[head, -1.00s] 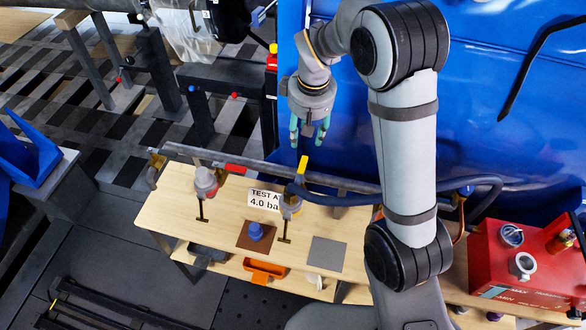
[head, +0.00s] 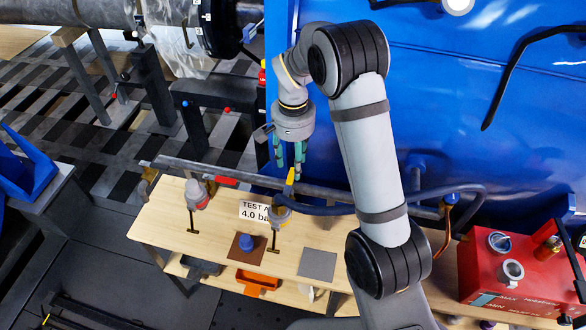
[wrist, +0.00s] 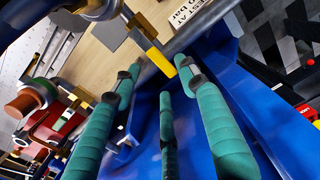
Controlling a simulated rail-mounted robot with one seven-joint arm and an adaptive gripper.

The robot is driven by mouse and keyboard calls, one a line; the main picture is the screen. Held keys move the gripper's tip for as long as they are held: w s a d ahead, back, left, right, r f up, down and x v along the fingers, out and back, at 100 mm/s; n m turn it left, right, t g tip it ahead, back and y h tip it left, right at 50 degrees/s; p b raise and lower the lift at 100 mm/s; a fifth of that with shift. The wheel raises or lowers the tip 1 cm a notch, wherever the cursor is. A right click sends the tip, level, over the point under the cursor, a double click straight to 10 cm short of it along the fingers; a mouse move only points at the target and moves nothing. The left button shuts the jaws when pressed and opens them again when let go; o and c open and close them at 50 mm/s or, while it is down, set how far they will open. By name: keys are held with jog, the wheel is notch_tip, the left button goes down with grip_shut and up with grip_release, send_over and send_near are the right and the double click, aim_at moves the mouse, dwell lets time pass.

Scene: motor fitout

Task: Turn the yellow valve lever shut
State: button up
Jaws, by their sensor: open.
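The yellow valve lever (head: 290,177) sticks up by the grey pipe (head: 225,173) behind the wooden bench, above a round gauge. In the wrist view the yellow lever (wrist: 160,62) is a short bar beside the pipe, just ahead of the fingertips. My gripper (head: 289,168) points down over the lever with its teal fingers spread. In the wrist view my gripper (wrist: 160,75) is open and empty, with the lever in line with the gap between its fingertips. I cannot tell whether a finger touches the lever.
A red lever (head: 226,180) is farther left on the pipe. A blue hose (head: 325,210) runs right from the valve. A blue wall (head: 440,100) stands behind my arm. The bench (head: 160,222) carries a test sign (head: 254,210), and a red box (head: 495,272) sits at right.

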aim_at(293, 170)
jog(key=shift+f, duration=1.95)
jog(key=shift+c, duration=0.4)
grip_shut()
